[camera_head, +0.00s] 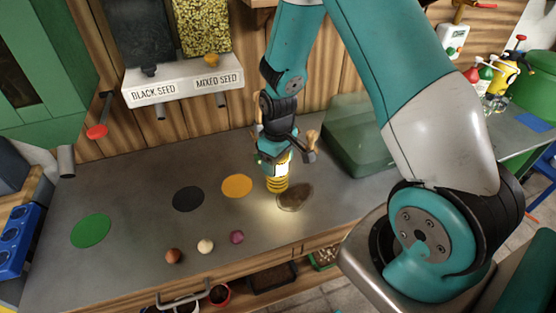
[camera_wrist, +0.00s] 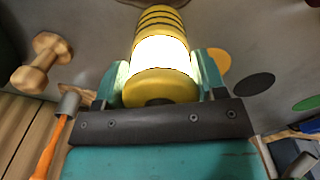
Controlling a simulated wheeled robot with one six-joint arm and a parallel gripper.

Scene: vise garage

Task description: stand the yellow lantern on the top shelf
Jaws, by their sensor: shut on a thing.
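The yellow lantern (camera_head: 277,184) has a glowing white middle and a ribbed yellow base, and is upright over the grey workbench (camera_head: 140,222). My gripper (camera_head: 273,160) comes down from above and is shut on its upper part. In the wrist view, the lantern (camera_wrist: 160,52) sits between the two teal fingers of my gripper (camera_wrist: 160,78). I cannot tell whether its base touches the bench. I cannot make out a top shelf for certain.
Green, black and orange discs (camera_head: 236,186) lie to the left, with several small balls (camera_head: 205,246) in front. A brown patch (camera_head: 295,196) is beside the lantern. A green translucent box (camera_head: 358,140) stands to the right. Seed dispensers (camera_head: 183,86) hang behind. A wooden dumbbell-shaped item (camera_wrist: 42,62) is near my gripper.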

